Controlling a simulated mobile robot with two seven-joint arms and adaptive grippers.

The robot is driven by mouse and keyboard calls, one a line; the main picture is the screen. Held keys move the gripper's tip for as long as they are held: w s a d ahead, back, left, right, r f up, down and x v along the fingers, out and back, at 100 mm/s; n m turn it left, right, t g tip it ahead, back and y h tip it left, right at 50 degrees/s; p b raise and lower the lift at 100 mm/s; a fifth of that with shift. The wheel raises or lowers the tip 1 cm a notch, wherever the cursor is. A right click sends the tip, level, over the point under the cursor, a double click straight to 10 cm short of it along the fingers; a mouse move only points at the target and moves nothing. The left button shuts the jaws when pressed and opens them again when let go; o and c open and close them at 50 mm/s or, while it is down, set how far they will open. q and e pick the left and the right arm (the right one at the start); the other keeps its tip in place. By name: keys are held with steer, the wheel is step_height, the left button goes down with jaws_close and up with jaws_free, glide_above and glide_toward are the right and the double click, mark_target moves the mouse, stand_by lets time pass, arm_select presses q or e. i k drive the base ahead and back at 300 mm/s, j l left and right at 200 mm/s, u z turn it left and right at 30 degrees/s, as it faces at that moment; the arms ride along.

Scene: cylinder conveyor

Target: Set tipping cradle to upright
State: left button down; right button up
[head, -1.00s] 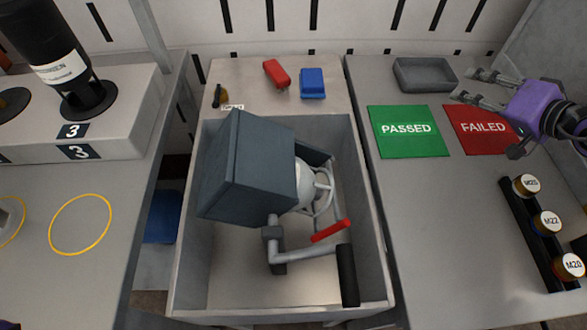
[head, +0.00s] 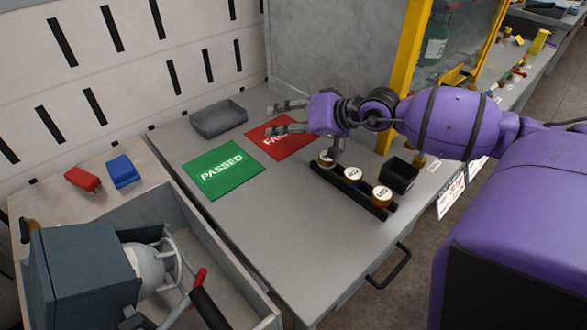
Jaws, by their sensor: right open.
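The tipping cradle (head: 85,262) is a dark grey box on a pivot, in a grey tray (head: 246,287) at the lower left of the head view. A rounded white part (head: 146,268) shows at its open side. A bent lever with a red grip (head: 201,277) and a black handle (head: 209,309) is beside it; the lower part is cut off by the frame. My right gripper (head: 283,118) is open and empty above the red FAILED mat, well apart from the cradle. My left gripper is out of view.
A green PASSED mat (head: 223,170), a red FAILED mat (head: 285,138) and a grey tray (head: 218,119) lie on the right-hand table. A black rack (head: 346,190) holds labelled caps. A red block (head: 82,179) and a blue block (head: 124,172) sit behind the cradle tray. A yellow post (head: 408,70) stands behind my right arm.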

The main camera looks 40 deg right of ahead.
mark_target(82, 277)
steer(key=k+l, duration=0.2)
steer(key=k, duration=0.2)
steer(key=k+l, duration=0.45)
steer(key=k, duration=0.3)
